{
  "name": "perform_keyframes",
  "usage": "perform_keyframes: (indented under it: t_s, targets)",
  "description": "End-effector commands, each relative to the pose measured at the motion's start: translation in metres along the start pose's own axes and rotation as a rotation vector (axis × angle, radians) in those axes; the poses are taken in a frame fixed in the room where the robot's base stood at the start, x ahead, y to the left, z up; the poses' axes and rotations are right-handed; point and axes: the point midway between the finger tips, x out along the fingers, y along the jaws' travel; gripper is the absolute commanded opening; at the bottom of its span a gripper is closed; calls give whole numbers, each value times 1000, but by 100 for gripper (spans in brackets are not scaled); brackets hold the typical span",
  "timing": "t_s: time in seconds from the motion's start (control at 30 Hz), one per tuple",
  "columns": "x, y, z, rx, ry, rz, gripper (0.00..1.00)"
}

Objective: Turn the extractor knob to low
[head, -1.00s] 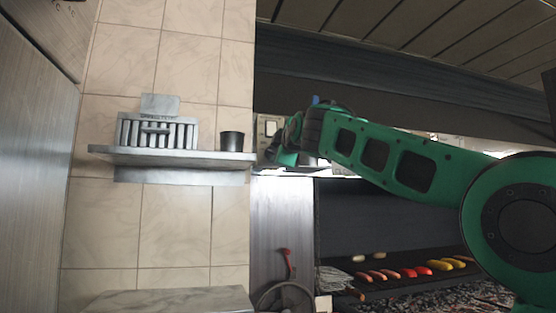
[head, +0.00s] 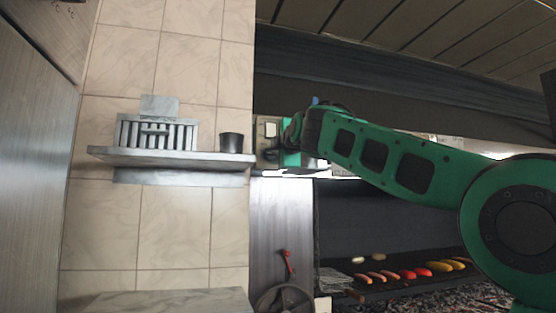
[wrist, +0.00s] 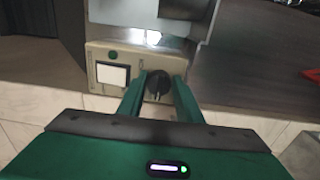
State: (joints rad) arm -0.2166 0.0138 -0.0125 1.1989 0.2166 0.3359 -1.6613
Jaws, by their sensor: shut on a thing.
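The extractor control box (wrist: 112,55) is a beige panel with a white rocker switch (wrist: 113,75), a small green button and a dark round knob (wrist: 158,84). My gripper (wrist: 159,82) is at the box, its two green fingers on either side of the knob and shut on it. In the head view the box (head: 267,130) shows at the edge of the tiled wall, with my gripper (head: 290,150) against it. The knob is hidden there behind my gripper. I cannot read the knob's setting.
A shelf (head: 170,160) on the tiled wall at left holds a slotted metal rack (head: 157,134) and a dark cup (head: 232,141). Below right, the grill (head: 400,285) carries several sausages and vegetables.

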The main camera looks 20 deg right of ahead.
Motion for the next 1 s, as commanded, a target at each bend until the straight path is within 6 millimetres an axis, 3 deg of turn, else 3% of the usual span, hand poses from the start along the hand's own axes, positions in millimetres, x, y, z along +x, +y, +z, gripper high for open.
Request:
perform_keyframes:
  t_s: [0.07, 0.1, 0.17, 0.57, 1.0]
  targets:
    - [2, -5, -1, -2, 1, -11, 9]
    - [2, -5, -1, -2, 1, -11, 36]
    - [2, -5, -1, -1, 1, -11, 50]
    - [-4, -2, -1, 0, 1, -4, 50]
    - [-72, -2, 0, 0, 1, -4, 50]
